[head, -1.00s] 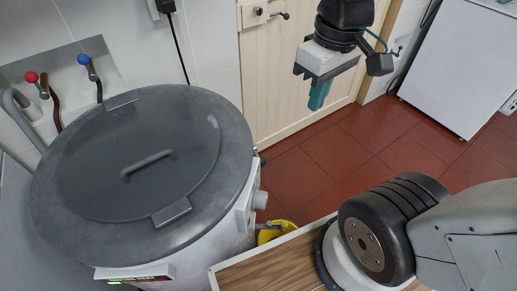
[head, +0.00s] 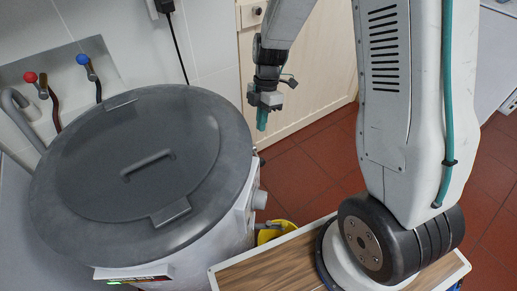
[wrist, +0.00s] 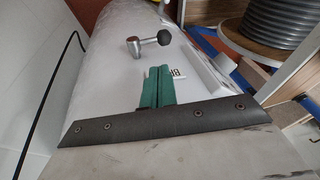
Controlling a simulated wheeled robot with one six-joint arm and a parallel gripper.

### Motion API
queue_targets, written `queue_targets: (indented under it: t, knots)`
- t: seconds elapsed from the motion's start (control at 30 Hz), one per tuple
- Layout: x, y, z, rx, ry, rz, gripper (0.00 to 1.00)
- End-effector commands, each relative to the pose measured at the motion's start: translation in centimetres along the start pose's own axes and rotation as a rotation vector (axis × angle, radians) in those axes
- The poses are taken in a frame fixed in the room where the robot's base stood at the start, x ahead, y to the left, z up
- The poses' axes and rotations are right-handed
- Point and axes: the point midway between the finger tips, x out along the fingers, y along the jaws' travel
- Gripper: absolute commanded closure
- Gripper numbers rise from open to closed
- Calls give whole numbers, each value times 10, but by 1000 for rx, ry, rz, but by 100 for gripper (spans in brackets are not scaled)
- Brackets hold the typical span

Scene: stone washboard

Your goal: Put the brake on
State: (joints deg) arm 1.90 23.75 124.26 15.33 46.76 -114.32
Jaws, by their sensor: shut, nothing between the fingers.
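A metal lever with a black ball knob (wrist: 150,43) sticks out from the white side of the drum-shaped machine (wrist: 100,75) in the wrist view. It looks like the brake handle. In the head view the machine has a round grey lid (head: 85,155), and the lever cannot be made out clearly. My gripper (head: 262,120) hangs in the air past the machine's right edge, fingers pointing down. Its green fingers (wrist: 157,86) are shut and empty, and appear just below the lever in the wrist view, apart from it. They partly cover a label with dark lettering (wrist: 178,72).
A wooden door (head: 310,75) stands behind my gripper. A yellow bucket (head: 268,235) is on the red tiled floor by the machine. Red- and blue-knobbed taps (head: 84,62) are on the wall at left. A black cable (wrist: 45,95) runs down the wall.

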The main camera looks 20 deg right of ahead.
Motion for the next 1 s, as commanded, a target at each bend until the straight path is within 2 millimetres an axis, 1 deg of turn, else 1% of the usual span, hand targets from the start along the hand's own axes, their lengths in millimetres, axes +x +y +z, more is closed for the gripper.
queue_targets:
  t: [0.27,0.37,0.47,0.8,0.9,1.0]
  knots:
    - [0,0,0,-2,0,0,100]
    - [4,0,0,-2,0,-1,100]
    - [15,-1,0,-1,1,-4,100]
    - [76,-1,0,-1,0,-5,100]
    - [88,-1,0,-1,0,-4,100]
    - [96,-1,0,-1,0,-2,100]
